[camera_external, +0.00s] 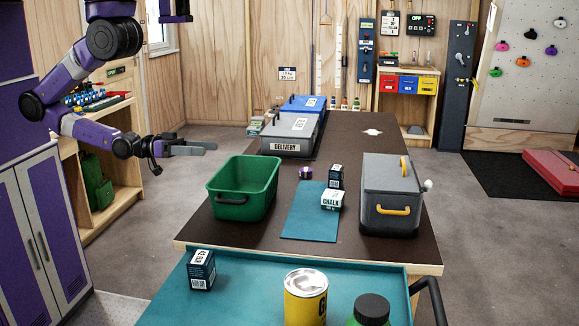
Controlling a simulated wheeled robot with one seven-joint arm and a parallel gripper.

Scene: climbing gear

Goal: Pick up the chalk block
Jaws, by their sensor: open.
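A white chalk block (332,200) with a dark label reading CHALK lies on the teal mat (303,222) on the dark table. A dark box (336,177) stands just behind it. My gripper (205,148) is open and empty, at the end of my purple arm. It is in the air left of the table, above and behind the green bin, well apart from the chalk block. No object shows between its fingers.
A green bin (214,205) stands left of the mat, a grey case with yellow handles (385,178) right of it. A small purple item (305,173) lies between. A grey DELIVERY box (284,147) is farther back. A teal tray (235,308) holds several containers in front.

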